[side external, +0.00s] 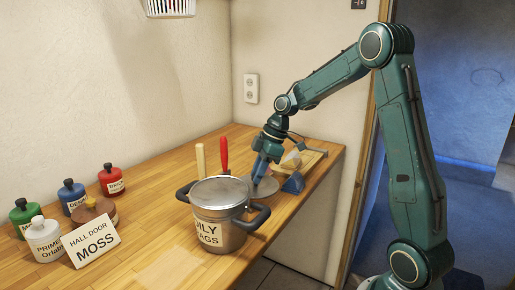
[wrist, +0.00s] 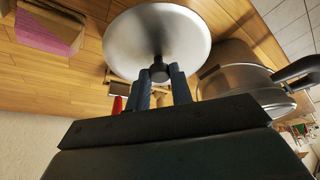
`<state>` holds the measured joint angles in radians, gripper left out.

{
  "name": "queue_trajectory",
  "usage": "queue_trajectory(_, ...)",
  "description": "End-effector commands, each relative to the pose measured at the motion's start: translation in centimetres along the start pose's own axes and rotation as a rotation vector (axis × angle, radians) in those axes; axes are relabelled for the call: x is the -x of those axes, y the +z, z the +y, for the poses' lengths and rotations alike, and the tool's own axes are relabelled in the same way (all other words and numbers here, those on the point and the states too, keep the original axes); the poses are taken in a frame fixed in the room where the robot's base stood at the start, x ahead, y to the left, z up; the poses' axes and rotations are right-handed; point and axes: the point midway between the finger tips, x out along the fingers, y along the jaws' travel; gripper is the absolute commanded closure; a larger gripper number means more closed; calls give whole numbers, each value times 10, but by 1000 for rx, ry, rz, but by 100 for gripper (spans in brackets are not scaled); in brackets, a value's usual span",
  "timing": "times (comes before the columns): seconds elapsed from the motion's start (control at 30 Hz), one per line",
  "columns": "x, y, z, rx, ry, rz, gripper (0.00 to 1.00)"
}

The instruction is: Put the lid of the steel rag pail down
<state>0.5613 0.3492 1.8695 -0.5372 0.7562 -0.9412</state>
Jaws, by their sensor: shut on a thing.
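The steel rag pail (side external: 222,238), labelled with "RAGS", stands upright on the bench with black side handles. In the wrist view the pail (wrist: 240,75) is at the right. The lid (side external: 266,188) is a round, shiny steel disc behind and right of the pail. It also shows in the wrist view (wrist: 158,30), with a dark knob at its centre. My gripper (side external: 261,174) is shut on that knob; its blue fingers (wrist: 160,80) flank it. The pail hides part of the lid in the side view. I cannot tell whether the lid touches the bench.
A red-handled tool (side external: 224,153) and a pale wooden handle (side external: 200,160) rise behind the pail. Wood pieces and a blue item (side external: 293,183) lie right of the lid. Paint bottles and a "HALL DOOR MOSS" card (side external: 91,241) are at the left. The front-middle bench is clear.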

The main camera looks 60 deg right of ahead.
Motion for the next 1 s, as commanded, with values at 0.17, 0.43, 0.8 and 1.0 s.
queue_trajectory(0.17,-9,3,0,1,1,1,100)
queue_trajectory(0.43,-16,6,0,-1,-1,1,100)
queue_trajectory(0.8,-48,20,0,0,0,1,100)
queue_trajectory(1.0,-49,20,0,1,1,1,100)
